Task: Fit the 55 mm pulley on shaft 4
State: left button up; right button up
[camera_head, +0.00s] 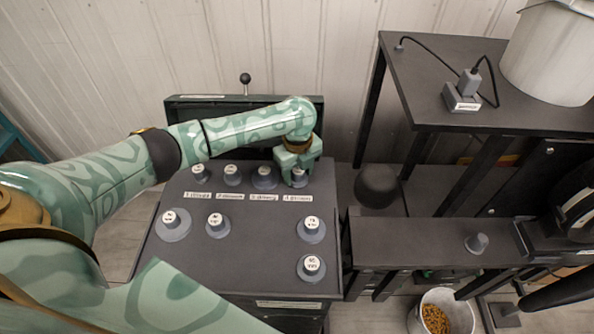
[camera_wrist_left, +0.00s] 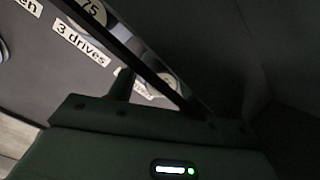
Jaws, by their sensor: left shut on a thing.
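My left gripper (camera_head: 299,164) reaches down over the far right of the board's back row, behind the label of position 4 (camera_head: 298,198). It is shut on a grey pulley (camera_head: 300,180) with a pale top, partly hidden by the fingers. I cannot read its size or tell whether it sits fully down. The left wrist view shows its pale top (camera_wrist_left: 166,84), cut by a dark finger, beside the partly covered label. A pulley marked 75 stands by the "3 drives" label (camera_wrist_left: 82,42). My right gripper is not in view.
Pulleys stand at positions 1 (camera_head: 199,172), 2 (camera_head: 232,175) and 3 (camera_head: 264,177). Loose ones stand in front: a wide one (camera_head: 173,226), another (camera_head: 217,226) and two at right (camera_head: 311,231) (camera_head: 312,268). The front middle of the board is bare. A black table (camera_head: 450,60) stands right.

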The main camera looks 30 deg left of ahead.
pick_arm(q)
jog(key=shift+s+a+f, duration=0.2)
jog(key=shift+s+f, duration=0.1)
jog(key=shift+f, duration=0.2)
jog(key=o, duration=1.1)
jog(key=shift+w, duration=0.15)
jog(key=shift+o, duration=0.3)
jog(key=shift+w, duration=0.15)
notch_tip(320, 180, up, 17)
jog(key=p, duration=0.6)
jog(key=shift+f, duration=0.2)
